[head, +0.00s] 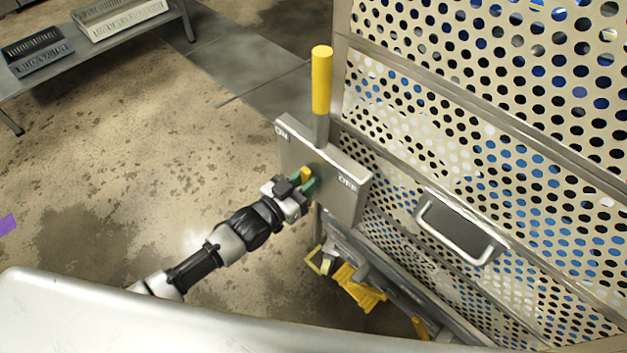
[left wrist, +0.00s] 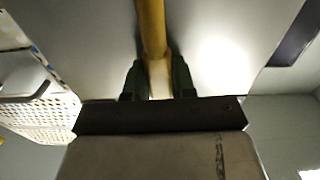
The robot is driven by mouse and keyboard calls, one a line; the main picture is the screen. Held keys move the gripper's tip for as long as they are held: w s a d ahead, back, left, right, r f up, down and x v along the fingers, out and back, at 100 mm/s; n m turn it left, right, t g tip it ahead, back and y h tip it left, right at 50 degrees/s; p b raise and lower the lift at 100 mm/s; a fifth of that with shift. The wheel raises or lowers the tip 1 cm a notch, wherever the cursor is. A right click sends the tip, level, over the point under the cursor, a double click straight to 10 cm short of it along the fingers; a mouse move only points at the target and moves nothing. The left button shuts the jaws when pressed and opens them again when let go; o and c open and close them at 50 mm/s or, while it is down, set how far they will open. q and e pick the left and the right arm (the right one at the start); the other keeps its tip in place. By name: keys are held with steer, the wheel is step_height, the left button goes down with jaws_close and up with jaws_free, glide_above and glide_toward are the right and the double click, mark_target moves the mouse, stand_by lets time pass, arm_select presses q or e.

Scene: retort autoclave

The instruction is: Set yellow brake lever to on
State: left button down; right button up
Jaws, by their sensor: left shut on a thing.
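A grey plate box (head: 345,195) marked ON at its left and OFF at its right is fixed to the perforated cage. A yellow-topped grey rod (head: 321,82) stands up at the box, over the space between the two marks. My left gripper (head: 305,184) is at the face of the box, below the rod. Its green fingers are shut on a short yellow part, which I take for the brake lever (head: 306,173). In the left wrist view a yellow bar (left wrist: 151,30) runs down between the fingers (left wrist: 159,80). Whether it joins the tall rod is hidden. My right gripper is not in view.
The cage's perforated panel (head: 480,110) with a metal handle (head: 455,230) fills the right side. Below the box are yellow parts (head: 358,288) and a lower frame. A bench (head: 100,55) with trays stands at the upper left. The floor left of the box is clear.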

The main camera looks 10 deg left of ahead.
arm_select(q)
steer(key=shift+w+a+f+n, duration=0.1)
steer(key=shift+w+a+n, duration=0.15)
steer(key=shift+a+n, duration=0.2)
steer(key=shift+w+a+f+n+b, duration=0.4)
steer(key=shift+a+n+b, duration=0.2)
steer(key=shift+n, duration=0.5)
steer(key=shift+w+a+f+n+b, duration=0.25)
steer(key=shift+w+a+n+b, duration=0.25)
steer(key=shift+n, duration=0.65)
steer(key=shift+w+a+f+n+b, duration=0.35)
steer(key=shift+a+n+b, duration=0.25)
steer(key=shift+n, duration=0.5)
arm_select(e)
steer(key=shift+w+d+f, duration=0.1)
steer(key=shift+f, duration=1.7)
arm_select(q)
steer(key=c, duration=0.9)
jaws_free()
